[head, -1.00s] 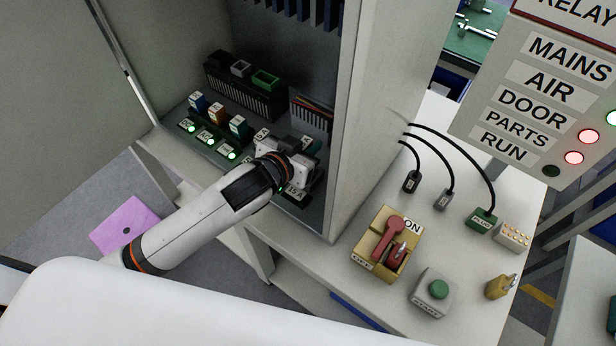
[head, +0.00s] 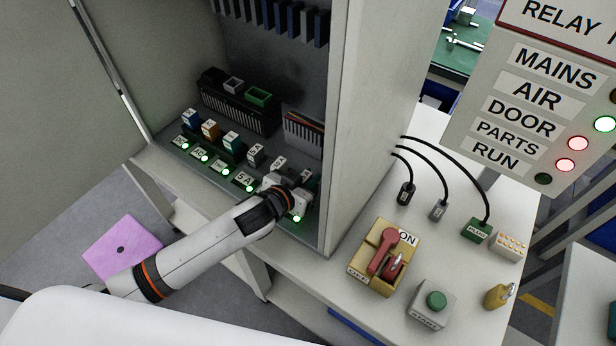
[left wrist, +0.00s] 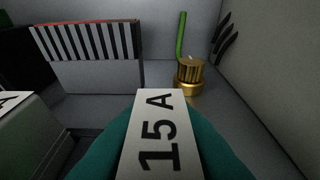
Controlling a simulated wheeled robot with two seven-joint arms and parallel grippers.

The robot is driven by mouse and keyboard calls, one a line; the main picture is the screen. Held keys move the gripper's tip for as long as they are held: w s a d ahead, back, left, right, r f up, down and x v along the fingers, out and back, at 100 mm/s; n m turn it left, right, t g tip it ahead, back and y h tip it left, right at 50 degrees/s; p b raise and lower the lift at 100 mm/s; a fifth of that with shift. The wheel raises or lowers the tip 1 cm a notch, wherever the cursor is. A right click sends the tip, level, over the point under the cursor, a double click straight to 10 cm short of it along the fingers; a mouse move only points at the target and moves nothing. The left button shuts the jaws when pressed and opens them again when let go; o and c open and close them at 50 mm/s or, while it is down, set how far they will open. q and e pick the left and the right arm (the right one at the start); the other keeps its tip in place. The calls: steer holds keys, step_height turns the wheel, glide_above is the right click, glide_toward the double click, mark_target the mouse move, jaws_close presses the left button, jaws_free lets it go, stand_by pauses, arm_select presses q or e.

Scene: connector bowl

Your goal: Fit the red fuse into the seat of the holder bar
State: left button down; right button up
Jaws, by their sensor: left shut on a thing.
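My left gripper (head: 300,194) is at the right end of the front row of labelled pieces inside the cabinet. I see no clearly red fuse. A black finned bar (head: 238,108) with dark, grey and green frames on top stands behind the row. I cannot tell which part is the holder bar. My right gripper does not show.
Blue (head: 190,118), orange (head: 210,130) and teal (head: 232,141) pieces stand left in the row, with green lights in front. A brass knurled post (left wrist: 190,76) stands beyond the held piece. The cabinet side wall (head: 368,130) is close on the right. A red-handled switch (head: 385,253) stands outside.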

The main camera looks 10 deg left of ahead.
arm_select(q)
steer(key=shift+f, duration=0.1)
steer(key=c, duration=1.3)
jaws_free()
steer(key=shift+r, duration=0.25)
steer(key=v, duration=1)
steer(key=shift+s+a+f+b, duration=0.1)
steer(key=shift+s+a+b, duration=0.05)
steer(key=shift+s+b, duration=0.2)
steer(key=shift+s+a+r, duration=0.25)
steer(key=shift+s+r, duration=0.15)
steer(key=shift+s, duration=0.15)
